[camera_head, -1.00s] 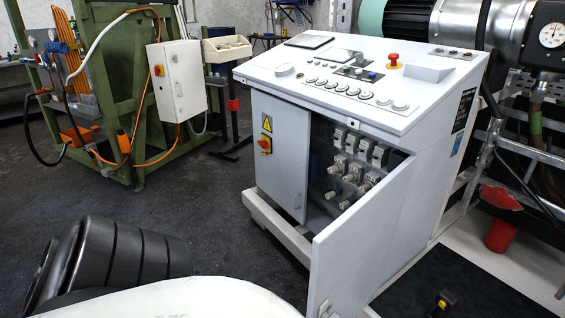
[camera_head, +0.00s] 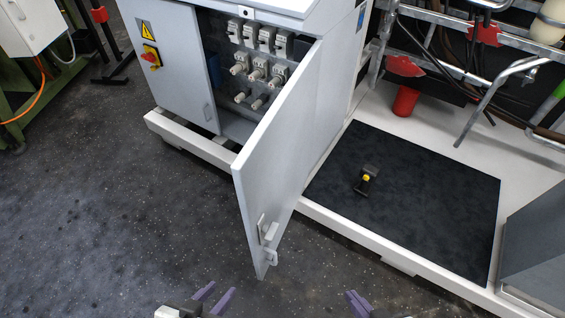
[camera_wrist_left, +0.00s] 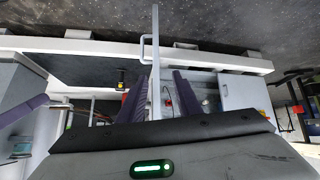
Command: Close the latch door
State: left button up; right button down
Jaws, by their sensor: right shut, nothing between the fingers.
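The grey latch door (camera_head: 275,150) stands wide open from the control cabinet (camera_head: 175,65), its free edge towards me. Its latch and handle (camera_head: 268,240) are near the lower free corner. My left gripper (camera_head: 212,298) is open and empty at the bottom of the head view, in front of the door and apart from it. In the left wrist view, the door (camera_wrist_left: 156,75) appears edge-on beyond and between the spread purple fingers of my left gripper (camera_wrist_left: 160,92). My right gripper (camera_head: 358,303) is shut and empty, right of the door's free edge and apart from it.
White switches and connectors (camera_head: 257,70) fill the open cabinet bay. A black mat (camera_head: 420,205) with a small black and yellow object (camera_head: 366,179) lies right of the door on the white base frame (camera_head: 355,238). Dark floor (camera_head: 130,240) is clear at left.

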aim_at(270, 173)
jog(key=i, duration=0.2)
jog(key=u, duration=1.8)
jog(key=k, duration=0.8)
jog(key=z, duration=1.55)
